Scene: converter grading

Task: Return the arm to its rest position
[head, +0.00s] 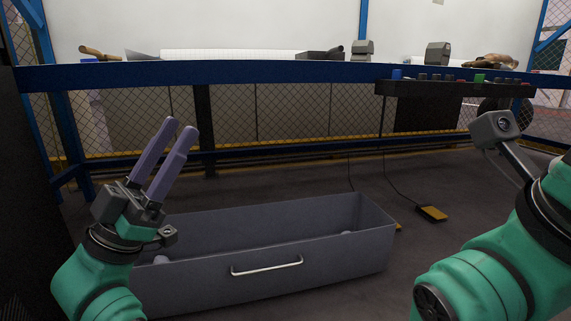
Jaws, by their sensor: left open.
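My left gripper (173,150) is at the left of the head view. Its two purple fingers point up and to the right, with a gap between them and nothing held. It stands in front of the left end of a grey bin. My left arm's green wrist is below it at the lower left. My right arm, green, comes in from the lower right. A grey camera-like part (495,127) on a thin bracket shows beside it. The right gripper's fingers are not visible.
The open grey bin (262,271) with a silver handle (267,266) has small light items inside. Behind is a blue-edged workbench (250,74) carrying tools and grey blocks. A control box (450,89) hangs under its edge. A yellow pedal (432,214) lies on the floor.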

